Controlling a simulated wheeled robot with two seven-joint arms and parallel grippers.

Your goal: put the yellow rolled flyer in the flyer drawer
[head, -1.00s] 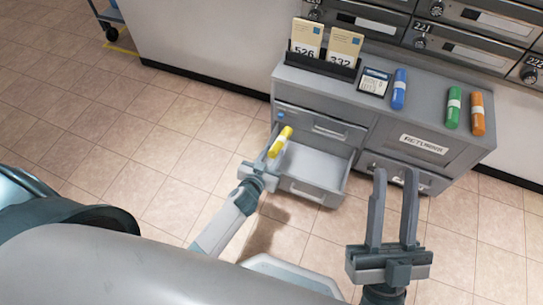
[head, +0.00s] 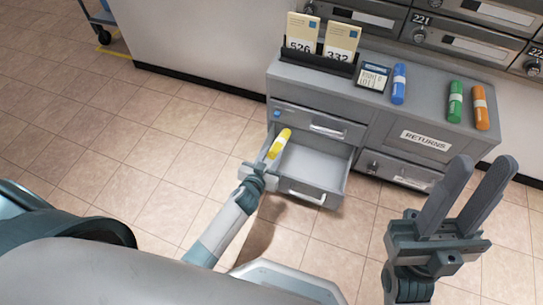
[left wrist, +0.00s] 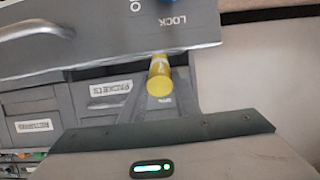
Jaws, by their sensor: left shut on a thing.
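The yellow rolled flyer (head: 281,142) is in my left gripper (head: 269,158), over the left part of the pulled-out drawer (head: 312,164) in the grey cabinet. In the left wrist view the flyer (left wrist: 159,78) shows end-on between the fingers of my left gripper (left wrist: 158,95), which are shut on it. I cannot tell whether the flyer touches the drawer. The drawer looks empty where its floor shows. My right gripper (head: 482,168) is open and empty, in front of the cabinet's right side.
The cabinet top (head: 330,82) holds a blue roll (head: 399,84), a green roll (head: 455,101), an orange roll (head: 480,107), a card holder (head: 316,62) and a small sign (head: 373,76). A closed drawer front (head: 318,124) is above the open one. Mailboxes (head: 460,40) line the wall behind.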

